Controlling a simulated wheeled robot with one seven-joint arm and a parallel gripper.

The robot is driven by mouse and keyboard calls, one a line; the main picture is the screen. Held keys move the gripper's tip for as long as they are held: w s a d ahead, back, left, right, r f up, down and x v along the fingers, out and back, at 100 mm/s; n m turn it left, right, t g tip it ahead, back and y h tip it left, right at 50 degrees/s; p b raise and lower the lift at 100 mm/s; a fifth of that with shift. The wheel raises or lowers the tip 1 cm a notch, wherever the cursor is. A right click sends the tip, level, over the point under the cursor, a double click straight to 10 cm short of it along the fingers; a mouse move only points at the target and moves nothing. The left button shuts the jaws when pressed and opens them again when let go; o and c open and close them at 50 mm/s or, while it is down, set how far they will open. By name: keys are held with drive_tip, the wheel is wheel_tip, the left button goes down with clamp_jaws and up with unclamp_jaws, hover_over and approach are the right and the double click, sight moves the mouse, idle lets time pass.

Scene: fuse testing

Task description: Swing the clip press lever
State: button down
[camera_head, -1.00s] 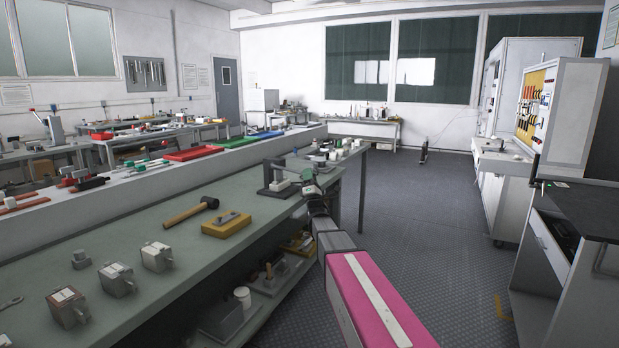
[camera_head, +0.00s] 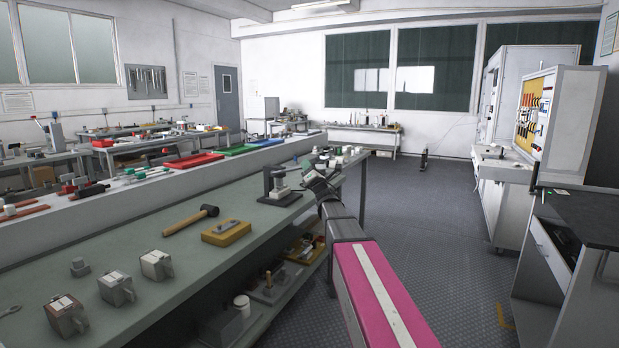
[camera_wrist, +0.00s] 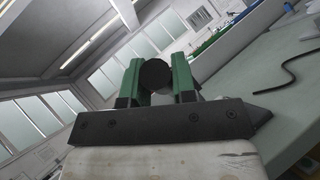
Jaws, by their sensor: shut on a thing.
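The clip press (camera_head: 280,192), a dark frame with a pale block in it, stands near the far end of the green bench. My gripper (camera_head: 306,166) is just behind and to the right of it in the head view, where its fingers are mostly hidden by my own wrist. In the wrist view my gripper's two green fingers (camera_wrist: 157,78) are shut on a round black knob (camera_wrist: 155,74), seemingly the end of the press lever. The rest of the lever is hidden.
A mallet (camera_head: 192,218), a yellow block (camera_head: 226,232) and several grey fuse blocks (camera_head: 116,289) lie on the near bench (camera_head: 190,266). A low wall (camera_head: 150,200) runs along its back. The floor (camera_head: 430,230) to the right is clear. A black cable (camera_wrist: 292,68) shows in the wrist view.

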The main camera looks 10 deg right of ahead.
drive_tip(key=r+n+g, duration=0.1)
drive_tip(key=w+a+r+n+g, duration=0.1)
drive_tip(key=r, duration=0.1)
drive_tip(key=a+r+n+g, duration=0.1)
drive_tip(key=r, duration=0.1)
drive_tip(key=shift+w+r+y, duration=0.1)
drive_tip(key=shift+w+y, duration=0.15)
drive_tip(key=shift+y, duration=0.05)
drive_tip(key=shift+w+a+r+n+g, duration=0.35)
drive_tip(key=shift+r+g, duration=0.1)
drive_tip(key=shift+r, duration=0.15)
drive_tip(key=shift+w+a+r+n+g, duration=0.2)
drive_tip(key=shift+a+r+n+g, duration=0.1)
drive_tip(key=shift+r+g, duration=0.2)
drive_tip(key=shift+w+a+r+n+g, duration=0.5)
drive_tip(key=shift+a+r+g, duration=0.15)
drive_tip(key=shift+a+r, duration=0.1)
drive_tip(key=c, duration=0.9)
unclamp_jaws()
drive_tip(key=v, duration=1)
drive_tip(key=shift+s+r, duration=0.1)
drive_tip(key=shift+s, duration=0.3)
